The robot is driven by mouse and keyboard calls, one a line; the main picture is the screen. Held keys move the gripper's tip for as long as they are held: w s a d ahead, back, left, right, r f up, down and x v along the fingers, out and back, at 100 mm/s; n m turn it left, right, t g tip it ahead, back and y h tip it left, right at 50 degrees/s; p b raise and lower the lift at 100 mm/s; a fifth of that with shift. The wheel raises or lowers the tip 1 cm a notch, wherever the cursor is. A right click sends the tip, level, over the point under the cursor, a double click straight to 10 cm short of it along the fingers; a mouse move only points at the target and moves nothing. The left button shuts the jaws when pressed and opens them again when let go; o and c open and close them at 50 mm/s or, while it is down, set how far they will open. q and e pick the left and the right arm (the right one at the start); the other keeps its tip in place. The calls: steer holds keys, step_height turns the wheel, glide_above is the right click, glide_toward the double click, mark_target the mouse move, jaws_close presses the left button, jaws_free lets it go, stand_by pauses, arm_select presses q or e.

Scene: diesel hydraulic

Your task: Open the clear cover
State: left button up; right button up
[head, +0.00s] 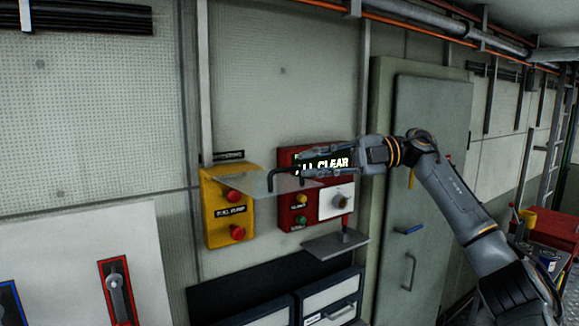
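The clear cover (258,184) is a thin see-through sheet in the head view. It stands out nearly level from the upper part of the yellow fuel pump box (215,229), which has two red buttons. A black U-shaped handle (272,179) is at its near right part. My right gripper (308,164) comes in from the right, beside the handle. Its two fingers are apart, with the lit sign showing between them. The lower fingertip overlaps the handle's right end; I cannot tell whether they touch. My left gripper is not in view.
A red control box (286,218) with a lit "ALL CLEAR" sign (334,163) is right of the yellow box, behind my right gripper. A small grey shelf (334,245) juts out below it. A grey door (432,125) stands further right, behind my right arm.

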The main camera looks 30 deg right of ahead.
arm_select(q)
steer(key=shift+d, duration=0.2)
arm_select(e)
steer(key=v, duration=0.6)
steer(key=shift+d, duration=0.35)
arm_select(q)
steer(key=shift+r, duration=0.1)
arm_select(e)
steer(key=shift+s+d+f, duration=0.1)
steer(key=shift+s+d, duration=0.05)
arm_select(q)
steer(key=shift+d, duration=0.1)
